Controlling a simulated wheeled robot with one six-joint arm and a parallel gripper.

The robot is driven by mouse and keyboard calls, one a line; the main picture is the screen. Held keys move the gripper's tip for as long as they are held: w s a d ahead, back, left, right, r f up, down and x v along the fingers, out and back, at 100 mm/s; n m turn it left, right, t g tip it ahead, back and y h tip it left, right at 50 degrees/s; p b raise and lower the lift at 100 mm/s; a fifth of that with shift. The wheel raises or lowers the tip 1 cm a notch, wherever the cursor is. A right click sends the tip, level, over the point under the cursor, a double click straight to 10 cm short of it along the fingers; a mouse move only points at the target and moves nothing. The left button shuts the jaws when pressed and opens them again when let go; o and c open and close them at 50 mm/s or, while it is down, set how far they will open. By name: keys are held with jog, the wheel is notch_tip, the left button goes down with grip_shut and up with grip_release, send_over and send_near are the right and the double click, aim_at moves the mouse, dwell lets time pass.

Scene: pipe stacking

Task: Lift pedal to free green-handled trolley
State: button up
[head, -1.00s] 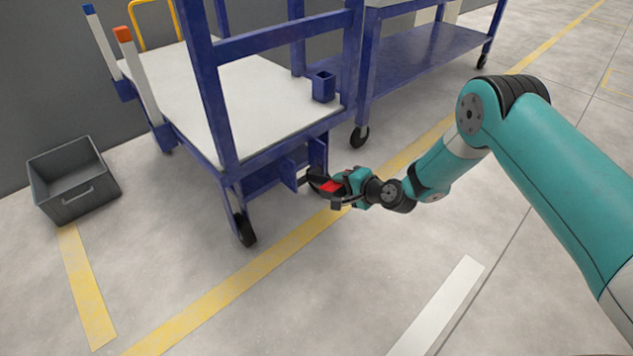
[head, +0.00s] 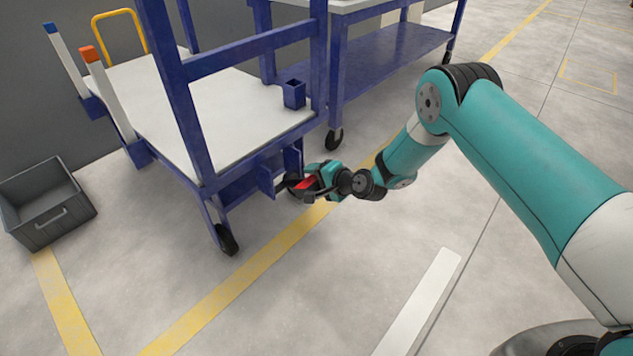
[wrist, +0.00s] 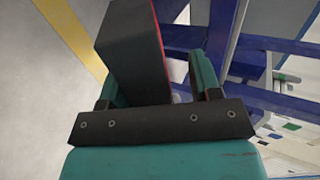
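The trolley (head: 242,98) has a blue frame and a white deck, and stands at the left of the head view. No green handle shows on it. A black pedal with a red face (head: 306,184) sticks out low at its near right end. My gripper (head: 312,182) is at this pedal. In the wrist view, the dark pedal block (wrist: 137,55) with a red edge lies between the two teal fingers of my gripper (wrist: 160,85). It overlaps the left finger, and a gap shows beside the right one. The fingers stand wide apart. Contact with the pedal cannot be told.
A grey crate (head: 45,205) stands on the floor at the left. Another blue wheeled cart (head: 395,62) is behind, at the right. A yellow handle (head: 120,30) shows at the back left. The floor in front is clear, with yellow and white stripes.

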jog(key=shift+s+d+f, duration=0.1)
jog(key=shift+s+f, duration=0.05)
jog(key=p+v, duration=0.5)
jog(key=v, duration=1.2)
